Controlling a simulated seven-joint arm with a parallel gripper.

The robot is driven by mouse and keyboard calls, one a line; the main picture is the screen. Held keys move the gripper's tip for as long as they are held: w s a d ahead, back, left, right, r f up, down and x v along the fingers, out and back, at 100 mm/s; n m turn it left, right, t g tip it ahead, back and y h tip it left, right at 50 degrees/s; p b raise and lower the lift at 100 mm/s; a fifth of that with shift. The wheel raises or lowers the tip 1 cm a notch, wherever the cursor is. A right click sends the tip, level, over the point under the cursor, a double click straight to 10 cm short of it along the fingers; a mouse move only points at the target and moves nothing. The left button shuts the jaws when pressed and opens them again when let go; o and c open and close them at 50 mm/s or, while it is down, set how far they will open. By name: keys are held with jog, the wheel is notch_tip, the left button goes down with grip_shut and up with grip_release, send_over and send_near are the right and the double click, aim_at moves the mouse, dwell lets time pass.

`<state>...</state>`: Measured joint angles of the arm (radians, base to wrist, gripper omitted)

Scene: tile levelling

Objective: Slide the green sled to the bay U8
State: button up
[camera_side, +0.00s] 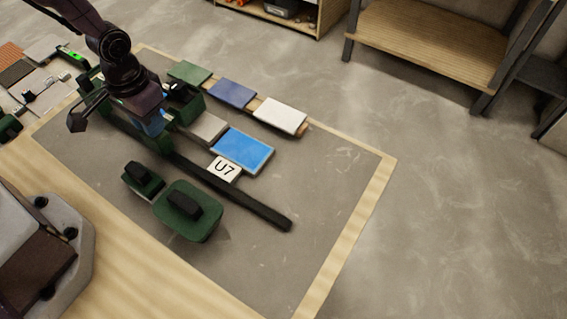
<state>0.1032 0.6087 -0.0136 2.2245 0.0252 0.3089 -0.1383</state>
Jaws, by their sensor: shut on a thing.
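The dark green sled (188,110) sits across the long black rail (245,200), at its upper-left part. My gripper (155,113) is over the sled and shut on it; the arm hides the fingertips and much of the sled. A white card marked U7 (224,169) stands beside the rail, right of and below the sled, in front of a bright blue tile (243,150). No card marked U8 can be read in this view.
Two green blocks with black handles, a small one (134,183) and a larger one (205,221), stand left of the rail. Grey (207,128), green (188,72), dark blue (232,93) and white (281,115) tiles lie beyond the rail. The grey board's right side is clear.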

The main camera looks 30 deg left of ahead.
jog(key=shift+a, duration=2.25)
jog(key=o, duration=0.8)
notch_tip(320, 180, up, 7)
